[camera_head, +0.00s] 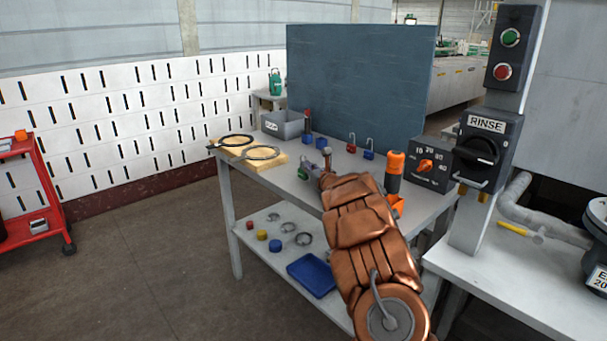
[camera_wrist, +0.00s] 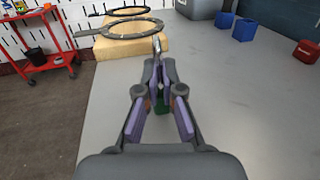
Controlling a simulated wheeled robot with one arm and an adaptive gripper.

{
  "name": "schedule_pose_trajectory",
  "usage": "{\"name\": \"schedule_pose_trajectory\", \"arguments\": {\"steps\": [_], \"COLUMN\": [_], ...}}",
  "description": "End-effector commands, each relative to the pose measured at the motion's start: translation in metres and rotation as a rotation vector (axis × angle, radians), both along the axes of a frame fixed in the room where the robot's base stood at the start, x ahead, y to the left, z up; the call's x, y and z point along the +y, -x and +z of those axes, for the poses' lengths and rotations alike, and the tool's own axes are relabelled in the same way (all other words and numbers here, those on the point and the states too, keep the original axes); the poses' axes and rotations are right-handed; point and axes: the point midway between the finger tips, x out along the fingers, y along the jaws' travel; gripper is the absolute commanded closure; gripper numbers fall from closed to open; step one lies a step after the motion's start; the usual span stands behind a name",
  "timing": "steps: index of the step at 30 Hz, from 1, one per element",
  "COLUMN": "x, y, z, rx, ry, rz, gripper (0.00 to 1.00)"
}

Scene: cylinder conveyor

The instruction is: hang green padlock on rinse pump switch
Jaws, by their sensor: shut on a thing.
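The green padlock (camera_wrist: 161,108) is between the fingers of my gripper (camera_wrist: 160,92), which is shut on it. Its metal shackle (camera_wrist: 156,44) sticks out past the fingertips in the wrist view. Most of its body is hidden by the fingers. In the head view the green padlock (camera_head: 303,172) shows beside my gripper (camera_head: 314,172), over the workbench. I cannot tell whether it touches the tabletop. The RINSE pump switch (camera_head: 487,150) is a black box with a rotary handle on a post at the right, well apart from my gripper. A grey loop shows below the handle.
On the workbench (camera_head: 260,188) stand a red padlock (camera_head: 351,148), a blue padlock (camera_head: 369,154), a dial box (camera_head: 422,165), an orange-topped tool (camera_head: 395,165), a grey bin (camera_head: 283,125) and rings on a wooden block (camera_head: 265,165). A blue panel (camera_head: 355,80) rises behind.

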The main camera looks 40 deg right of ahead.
Motion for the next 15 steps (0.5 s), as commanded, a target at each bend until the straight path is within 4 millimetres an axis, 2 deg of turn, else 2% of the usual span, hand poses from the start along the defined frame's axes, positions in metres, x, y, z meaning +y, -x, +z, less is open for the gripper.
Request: {"name": "schedule_pose_trajectory", "arguments": {"steps": [15], "x": [-0.0003], "y": [0.0002], "z": [0.0034], "rx": [-0.001], "ry": [0.000], "rz": [-0.001], "gripper": [1.00]}}
